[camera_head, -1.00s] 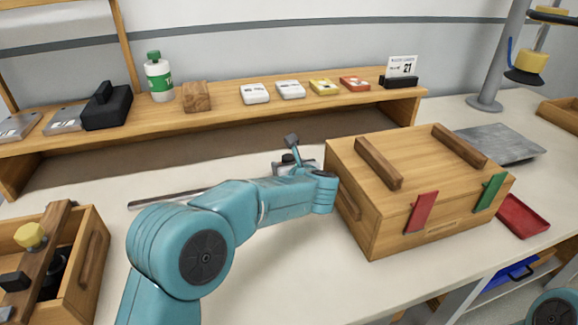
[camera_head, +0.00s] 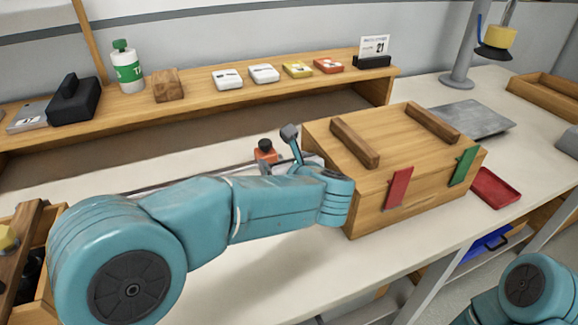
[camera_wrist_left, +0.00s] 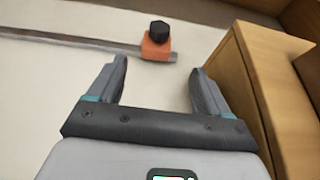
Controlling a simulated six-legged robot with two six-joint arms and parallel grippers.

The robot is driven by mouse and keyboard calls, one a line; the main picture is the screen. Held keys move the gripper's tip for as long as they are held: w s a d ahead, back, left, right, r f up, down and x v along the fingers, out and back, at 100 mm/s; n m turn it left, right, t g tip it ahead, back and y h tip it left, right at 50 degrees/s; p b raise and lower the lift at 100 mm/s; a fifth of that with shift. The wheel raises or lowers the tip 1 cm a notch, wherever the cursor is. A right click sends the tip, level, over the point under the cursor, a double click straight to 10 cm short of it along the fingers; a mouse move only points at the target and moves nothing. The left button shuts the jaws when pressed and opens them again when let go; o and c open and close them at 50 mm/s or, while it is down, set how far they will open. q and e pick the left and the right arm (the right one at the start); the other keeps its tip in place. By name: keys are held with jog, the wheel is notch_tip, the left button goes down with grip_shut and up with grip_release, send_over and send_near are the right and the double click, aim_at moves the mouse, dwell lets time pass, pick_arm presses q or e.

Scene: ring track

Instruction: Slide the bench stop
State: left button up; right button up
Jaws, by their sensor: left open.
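The bench stop is an orange block with a black knob, on a thin metal rail along the bench. It shows in the head view (camera_head: 265,153), just past my left wrist. In the left wrist view the bench stop (camera_wrist_left: 157,43) is near the rail's right end, ahead of and between the fingertips. My left gripper (camera_wrist_left: 158,70) is open and empty, with the block a little beyond the fingers and not between them. In the head view the fingers are mostly hidden behind my left wrist. My right gripper is out of view.
A wooden box (camera_head: 375,200) with red and green tabs stands close to the right of my left gripper. A shelf (camera_head: 225,105) with a bottle and small boxes runs behind the rail. A red tray (camera_head: 495,188) lies right of the box. A wooden crate (camera_head: 40,235) is at left.

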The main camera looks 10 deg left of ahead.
pick_arm(q)
jog(key=shift+v, duration=2.05)
